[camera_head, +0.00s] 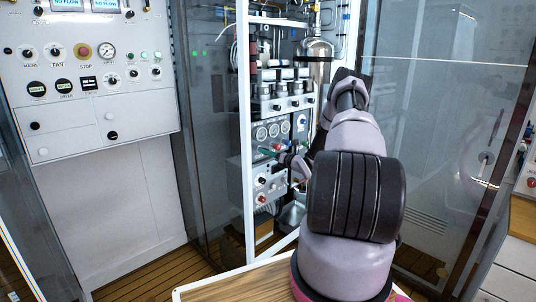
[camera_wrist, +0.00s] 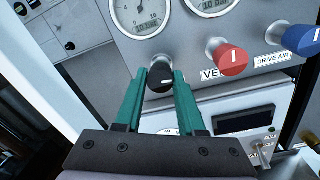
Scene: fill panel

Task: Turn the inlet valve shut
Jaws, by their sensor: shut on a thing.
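A black knob (camera_wrist: 160,79) with a short white mark sits on the grey gauge panel (camera_wrist: 120,45) in the wrist view, below the left gauge. The mark lies roughly sideways. My gripper (camera_wrist: 162,73) has teal fingers, one on each side of the knob, and is shut on it. Any label of this knob is hidden, so I cannot read whether it is the inlet valve. In the head view my gripper (camera_head: 268,153) is at the panel's left part, small and partly hidden by my arm.
A red knob (camera_wrist: 231,58) labelled VE…, partly cut off, and a blue knob (camera_wrist: 301,39) by the label DRIVE AIR are to the right. A lower box (camera_wrist: 245,122) with a dark window is beneath. A white frame post (camera_head: 244,110) stands left of the panel.

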